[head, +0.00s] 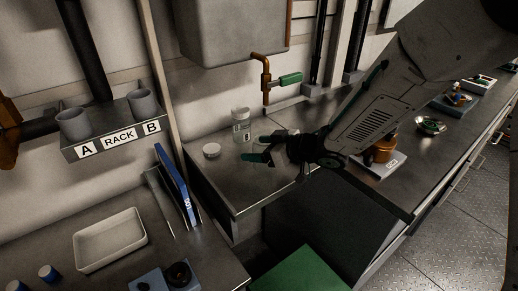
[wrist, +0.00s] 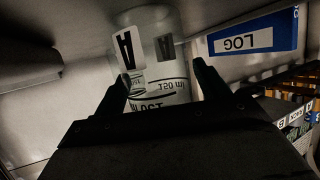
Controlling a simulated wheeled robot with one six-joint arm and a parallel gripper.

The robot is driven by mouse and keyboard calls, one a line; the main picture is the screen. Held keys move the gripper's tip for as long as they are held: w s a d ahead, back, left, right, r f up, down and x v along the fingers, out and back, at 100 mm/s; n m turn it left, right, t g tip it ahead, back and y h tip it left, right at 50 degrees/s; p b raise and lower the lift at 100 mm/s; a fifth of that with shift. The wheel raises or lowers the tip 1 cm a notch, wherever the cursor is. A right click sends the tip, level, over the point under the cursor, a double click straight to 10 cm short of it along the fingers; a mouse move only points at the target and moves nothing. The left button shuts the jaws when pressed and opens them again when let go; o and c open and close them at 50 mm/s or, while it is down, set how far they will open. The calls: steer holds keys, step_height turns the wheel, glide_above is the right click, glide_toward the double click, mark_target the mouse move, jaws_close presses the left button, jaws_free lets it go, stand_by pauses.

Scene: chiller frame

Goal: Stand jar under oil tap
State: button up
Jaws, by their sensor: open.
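The oil tap (head: 266,82) is a copper pipe with a green handle, its outlet pointing down over the steel counter. My gripper (head: 268,147) is open low over that counter, in front of and below the outlet. In the wrist view a clear jar (wrist: 160,58) with an "A" label and printed marks shows between and beyond the open fingertips (wrist: 160,88). The fingers are not closed on it. A clear jar with a pale top (head: 241,126) stands on the counter behind and left of my gripper.
A round white lid (head: 211,150) lies left on the counter. A blue log binder (head: 174,172) stands at the lower left; it also shows in the wrist view (wrist: 254,34). A rack (head: 115,137) holds two grey cups. A scale with a brown pot (head: 381,150) sits right of my gripper.

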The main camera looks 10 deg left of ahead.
steer(key=v, duration=1.1)
steer(key=shift+d, duration=0.45)
steer(key=w+d+r+m+t+h, duration=0.2)
steer(key=d+r+m+t+h, duration=0.15)
steer(key=d, duration=0.35)
steer(key=w+d+r+m+t+h, duration=0.2)
steer(key=w+d+r+t+h, duration=0.15)
steer(key=d, duration=0.35)
steer(key=s+d+r+m+g+h, duration=0.2)
steer(key=s+d+m+h, duration=0.3)
steer(key=d, duration=0.6)
steer(key=s+d+m+g+h, duration=0.25)
steer(key=s+d, duration=0.25)
steer(key=s, duration=0.5)
steer(key=s+a+m+g+y, duration=0.1)
steer(key=s+g, duration=0.4)
steer(key=s, duration=1.1)
steer(key=shift+s+a+g+y, duration=0.15)
steer(key=shift+s+g+y, duration=0.2)
steer(key=shift+s+y, duration=0.1)
